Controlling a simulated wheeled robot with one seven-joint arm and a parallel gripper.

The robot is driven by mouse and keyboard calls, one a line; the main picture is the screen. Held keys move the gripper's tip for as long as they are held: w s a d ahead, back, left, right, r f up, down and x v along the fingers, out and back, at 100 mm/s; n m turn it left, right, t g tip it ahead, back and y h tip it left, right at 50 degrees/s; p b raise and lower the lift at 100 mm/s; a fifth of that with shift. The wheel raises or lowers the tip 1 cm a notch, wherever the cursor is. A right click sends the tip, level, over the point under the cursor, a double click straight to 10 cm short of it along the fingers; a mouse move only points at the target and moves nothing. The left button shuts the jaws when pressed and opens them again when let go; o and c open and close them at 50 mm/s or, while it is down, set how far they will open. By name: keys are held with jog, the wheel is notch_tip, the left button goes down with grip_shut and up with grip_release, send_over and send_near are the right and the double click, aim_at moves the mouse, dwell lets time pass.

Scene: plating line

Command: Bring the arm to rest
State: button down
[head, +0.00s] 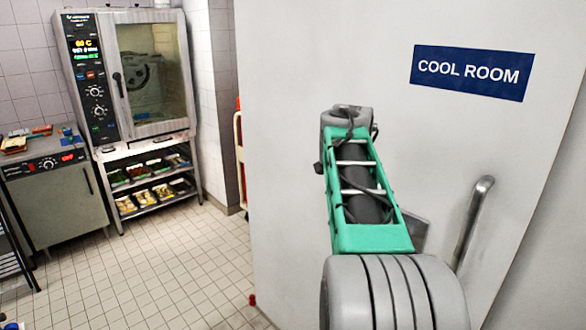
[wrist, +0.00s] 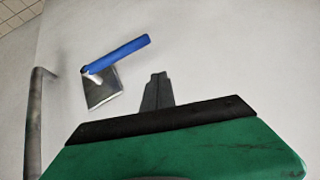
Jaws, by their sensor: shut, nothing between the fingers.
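My arm reaches up in front of the pale cool room door (head: 300,190) in the head view. Its grey lower part and green link show, with a grey joint at the top. My gripper is not clear in the head view. In the wrist view my gripper (wrist: 158,78) shows as dark fingers close together past a black edge and green body. They are shut and empty. Beyond them a blue bar (wrist: 118,54) with a grey metal plate (wrist: 103,90) shows against the pale surface. I cannot tell how it is fixed.
A door handle (head: 472,225) is close to the right of my arm; it also shows in the wrist view (wrist: 35,120). A blue COOL ROOM sign (head: 471,73) is above. An oven (head: 135,75) over a tray rack and a counter (head: 58,200) stand left. Tiled floor between is mostly clear.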

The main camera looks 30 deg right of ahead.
jog(key=s+a+f+n+g+y, duration=0.15)
jog(key=a+f+n, duration=0.25)
jog(key=f, duration=0.4)
jog(key=s+a+f+n+g+y, duration=0.1)
jog(key=s+a+f+n+y, duration=0.2)
jog(key=f, duration=0.5)
jog(key=s+a+f+n, duration=0.2)
jog(key=s+a+f, duration=0.1)
jog(key=a, duration=0.4)
jog(key=s+a+f+n+y, duration=0.1)
jog(key=s+a+f+n, duration=0.25)
jog(key=a, duration=0.35)
jog(key=s+a+f+n, duration=0.1)
jog(key=s+a+f, duration=0.1)
jog(key=s+a, duration=0.35)
jog(key=w+a+r+n+t, duration=0.1)
jog(key=a+r+n, duration=0.3)
jog(key=a, duration=0.7)
jog(key=shift+w+y, duration=0.35)
